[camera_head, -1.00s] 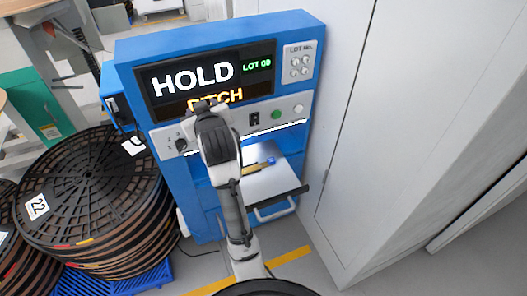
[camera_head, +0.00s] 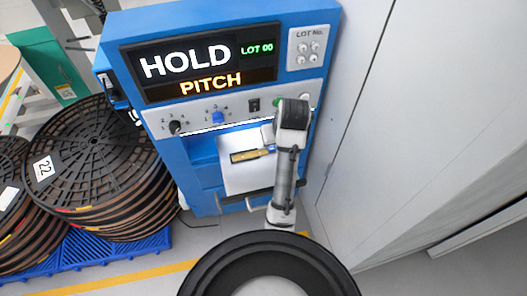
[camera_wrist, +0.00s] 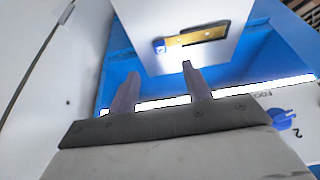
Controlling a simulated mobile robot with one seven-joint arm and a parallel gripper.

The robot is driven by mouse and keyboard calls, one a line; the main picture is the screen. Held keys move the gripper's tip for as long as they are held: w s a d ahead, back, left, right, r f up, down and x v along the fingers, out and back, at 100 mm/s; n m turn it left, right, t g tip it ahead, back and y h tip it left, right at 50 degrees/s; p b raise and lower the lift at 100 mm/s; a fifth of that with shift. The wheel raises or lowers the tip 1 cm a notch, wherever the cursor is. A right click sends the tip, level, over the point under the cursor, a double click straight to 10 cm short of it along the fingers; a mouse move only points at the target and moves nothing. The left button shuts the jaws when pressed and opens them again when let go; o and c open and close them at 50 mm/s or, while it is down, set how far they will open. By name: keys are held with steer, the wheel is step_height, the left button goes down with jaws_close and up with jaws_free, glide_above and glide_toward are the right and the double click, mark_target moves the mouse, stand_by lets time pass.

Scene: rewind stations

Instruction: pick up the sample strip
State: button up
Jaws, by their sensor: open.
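The sample strip (camera_head: 247,156) is a narrow, gold-yellow piece with a dark middle and a blue end. It lies on the white tray (camera_head: 240,180) in the opening of the blue machine (camera_head: 205,170). It also shows in the wrist view (camera_wrist: 205,36), with its blue end at the left. My gripper (camera_wrist: 158,78) is open and empty in the wrist view. Its two fingers point toward the tray, and the strip lies past the fingertips, apart from them.
The machine's screen (camera_head: 200,65) reads HOLD, PITCH and LOT 00. A black knob (camera_head: 176,127) and a blue knob (camera_head: 218,117) sit on the panel above the opening. A white cabinet wall (camera_head: 410,130) stands close at the right. Stacked black reels (camera_head: 95,150) stand at the left.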

mark_target(254, 153)
steer(key=b+x, duration=0.1)
steer(key=x, duration=0.5)
steer(key=shift+p+x, duration=0.35)
steer(key=shift+x, duration=2.8)
steer(key=shift+w+d+r, duration=0.1)
steer(key=shift+w, duration=0.05)
steer(key=c, duration=1.1)
steer(key=shift+o, duration=0.2)
